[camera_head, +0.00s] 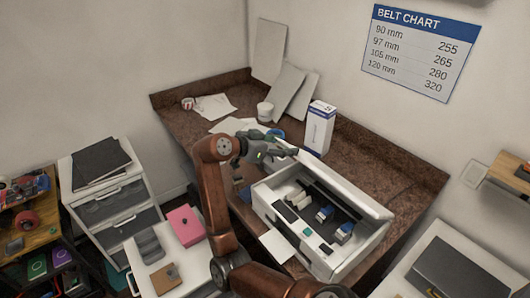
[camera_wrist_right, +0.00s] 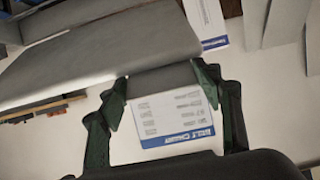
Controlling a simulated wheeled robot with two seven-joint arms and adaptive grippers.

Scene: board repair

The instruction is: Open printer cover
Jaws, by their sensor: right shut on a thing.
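The white printer (camera_head: 262,205) stands on the brown counter with its inside exposed. Blue, black and white parts show inside it. Its cover (camera_head: 358,194) stands raised along the far side, tilted up from the body. My right gripper (camera_head: 286,147) is at the cover's far-left corner, shut on its edge. In the right wrist view the two dark green fingers (camera_wrist_right: 160,95) close on a grey edge piece of the cover (camera_wrist_right: 110,60). The exact contact is partly hidden. My left gripper is not in view.
A white-and-blue box (camera_head: 319,128) stands close behind the cover. A drawer unit (camera_head: 105,185) stands left. The counter right of the box is clear.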

